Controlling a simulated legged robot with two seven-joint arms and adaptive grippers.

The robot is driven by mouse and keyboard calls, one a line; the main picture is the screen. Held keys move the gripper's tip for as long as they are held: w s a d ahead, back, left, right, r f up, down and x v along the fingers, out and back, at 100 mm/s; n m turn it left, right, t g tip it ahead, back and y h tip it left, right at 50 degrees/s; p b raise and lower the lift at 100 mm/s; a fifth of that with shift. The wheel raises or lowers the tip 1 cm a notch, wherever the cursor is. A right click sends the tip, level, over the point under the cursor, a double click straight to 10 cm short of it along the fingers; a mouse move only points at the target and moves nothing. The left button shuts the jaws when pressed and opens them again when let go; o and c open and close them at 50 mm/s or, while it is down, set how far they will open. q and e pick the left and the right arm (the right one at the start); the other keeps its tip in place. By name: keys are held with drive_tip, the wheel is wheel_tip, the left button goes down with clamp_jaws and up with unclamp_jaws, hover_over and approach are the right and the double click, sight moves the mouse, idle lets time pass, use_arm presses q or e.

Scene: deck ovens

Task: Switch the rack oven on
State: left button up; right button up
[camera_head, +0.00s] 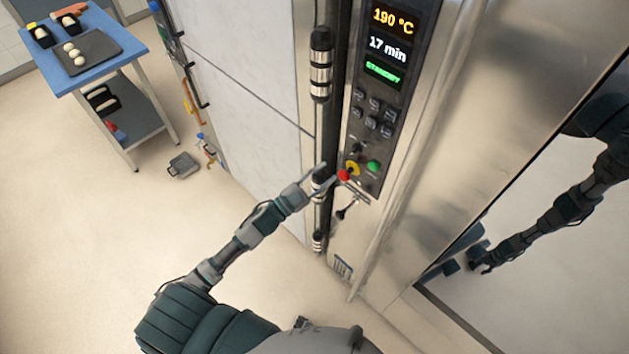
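The rack oven's control panel (385,95) is on the steel front at upper centre. Its display (390,45) reads 190 °C, 17 min and a green STANDBY. Below are several dark buttons (373,112), a green button (373,166) and a red knob (344,175) on a yellow plate (353,167). My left gripper (340,181) is at the panel's lower left, its fingers spread and empty. It overlaps the red knob's edge in view; I cannot tell whether it touches. The green button is clear of it, to the right. My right gripper is not seen directly.
A shiny oven door (540,230) at the right mirrors a dark arm. A vertical column with dark and steel bands (320,65) stands left of the panel. A blue-topped table (95,70) with a dark tray is at upper left. Floor at left is mostly clear.

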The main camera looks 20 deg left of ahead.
use_arm(q)
drive_tip(key=v, duration=0.4)
drive_tip(key=shift+f, duration=0.1)
idle(0.3)
